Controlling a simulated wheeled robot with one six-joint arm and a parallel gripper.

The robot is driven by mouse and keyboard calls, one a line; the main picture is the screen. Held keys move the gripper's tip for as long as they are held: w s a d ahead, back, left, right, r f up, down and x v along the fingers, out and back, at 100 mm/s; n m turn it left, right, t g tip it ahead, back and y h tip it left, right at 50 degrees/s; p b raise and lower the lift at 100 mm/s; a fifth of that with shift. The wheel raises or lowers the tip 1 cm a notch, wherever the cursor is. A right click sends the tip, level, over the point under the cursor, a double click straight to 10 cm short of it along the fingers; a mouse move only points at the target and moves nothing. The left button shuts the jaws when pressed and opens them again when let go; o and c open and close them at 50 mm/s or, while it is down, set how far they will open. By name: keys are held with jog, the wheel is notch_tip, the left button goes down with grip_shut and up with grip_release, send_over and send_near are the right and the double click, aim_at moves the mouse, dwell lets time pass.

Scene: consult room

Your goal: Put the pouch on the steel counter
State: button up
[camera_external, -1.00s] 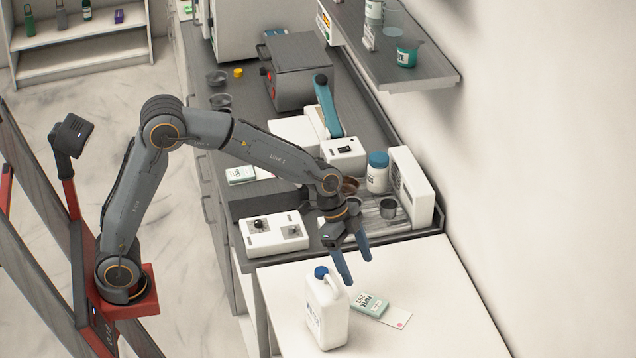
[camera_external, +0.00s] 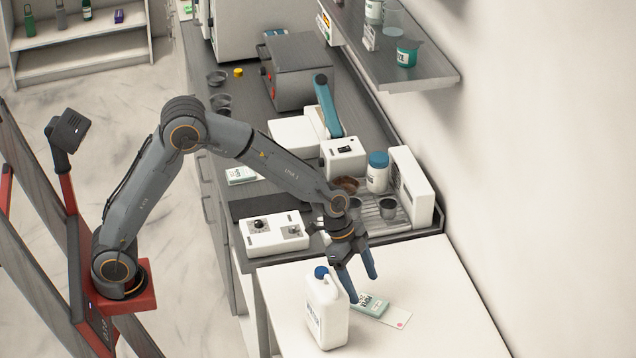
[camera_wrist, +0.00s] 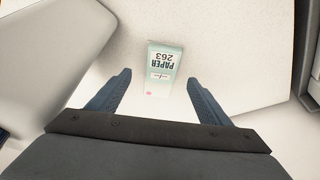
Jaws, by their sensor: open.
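The pouch, a flat green and white packet marked PAPER 263 (camera_external: 372,305), lies on the white table. Its pale end has a red dot. It also shows in the wrist view (camera_wrist: 163,68), between and just beyond my fingertips. My gripper (camera_external: 363,288) is open and empty, pointing down above the pouch; the wrist view shows both fingers of my gripper (camera_wrist: 159,78) apart with nothing between them. In the external view one finger overlaps the pouch's edge; I cannot tell the height gap. The steel counter (camera_external: 360,105) is the dark grey surface behind the white table.
A white jug with a blue cap (camera_external: 327,310) stands on the white table (camera_external: 440,300), close left of the pouch. A white device with a knob (camera_external: 273,234), a metal tray (camera_external: 412,224) with cups and a jar (camera_external: 378,172) crowd the counter's near end. A shelf (camera_external: 425,78) overhangs.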

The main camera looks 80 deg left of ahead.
aim_at(372, 303)
jog(key=p+x, duration=0.2)
jog(key=x, duration=0.3)
jog(key=shift+w, duration=0.2)
jog(key=shift+w+d+f, duration=0.1)
jog(key=shift+w+f, duration=0.05)
jog(key=shift+f, duration=0.3)
jog(key=shift+c, duration=0.5)
jog(key=c, duration=1)
jog(key=shift+c, duration=0.2)
